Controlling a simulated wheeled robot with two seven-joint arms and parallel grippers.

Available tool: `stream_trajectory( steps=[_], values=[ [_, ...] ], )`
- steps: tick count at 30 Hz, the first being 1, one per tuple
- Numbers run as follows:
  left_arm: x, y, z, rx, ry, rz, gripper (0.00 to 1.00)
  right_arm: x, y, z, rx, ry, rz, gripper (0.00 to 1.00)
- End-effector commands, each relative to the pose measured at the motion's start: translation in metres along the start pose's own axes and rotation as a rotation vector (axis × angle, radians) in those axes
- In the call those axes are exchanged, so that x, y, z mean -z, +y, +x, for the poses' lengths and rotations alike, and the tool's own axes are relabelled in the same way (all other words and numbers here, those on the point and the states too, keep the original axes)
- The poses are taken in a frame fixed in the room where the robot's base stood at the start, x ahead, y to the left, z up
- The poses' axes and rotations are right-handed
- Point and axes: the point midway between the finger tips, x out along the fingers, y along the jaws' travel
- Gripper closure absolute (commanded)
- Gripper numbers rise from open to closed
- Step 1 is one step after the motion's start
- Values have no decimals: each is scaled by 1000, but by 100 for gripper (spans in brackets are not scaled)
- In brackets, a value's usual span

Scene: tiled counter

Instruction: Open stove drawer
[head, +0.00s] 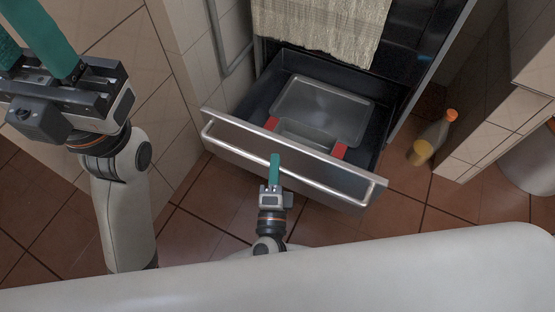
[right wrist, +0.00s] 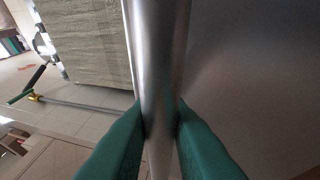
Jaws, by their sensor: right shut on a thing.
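The stove drawer (head: 235,150) is pulled out at the bottom of the dark stove (head: 405,45), and its inside shows from above. Its long metal handle (head: 325,182) runs across the front. My right gripper (head: 275,160) is shut on the handle near its middle. In the right wrist view the green fingers (right wrist: 160,118) press on both sides of the metal bar (right wrist: 158,60). My left gripper (head: 38,40) is at the upper left, away from the drawer, with its green fingers apart. Its fingertips are cut off by the frame edge.
In the drawer lie a metal tray (head: 320,102) and a dish with red ends (head: 305,133). A cloth (head: 320,25) hangs on the stove front. A bottle with an orange cap (head: 435,134) stands on the floor at right. Tiled walls flank the stove; brown floor tiles are clear beside the drawer.

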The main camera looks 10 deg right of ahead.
Motion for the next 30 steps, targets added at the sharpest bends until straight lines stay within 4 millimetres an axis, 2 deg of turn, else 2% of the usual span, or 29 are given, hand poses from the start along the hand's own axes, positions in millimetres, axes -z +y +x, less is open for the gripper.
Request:
stream_trajectory(
  steps=[7,8,11,12,22,24,26,30],
  values=[
    [0,0,0,0,0,0,64,-1,-1,0,2,-2,-1,100],
    [0,0,0,0,0,0,64,-1,-1,0,2,-2,-1,81],
    [0,0,0,0,0,0,64,-1,-1,0,2,-2,-1,64],
    [0,0,0,0,0,0,64,-1,-1,0,2,-1,-1,62],
    [0,0,3,0,-1,0,64,-1,3,1,1,-1,0,62],
    [1,1,4,-2,8,-1,64,-1,9,2,1,-1,0,62],
    [4,2,-4,-10,45,-3,64,-2,16,3,1,-1,0,62],
    [5,3,-10,-32,98,-11,64,-3,36,7,0,-2,0,62]
  ],
)
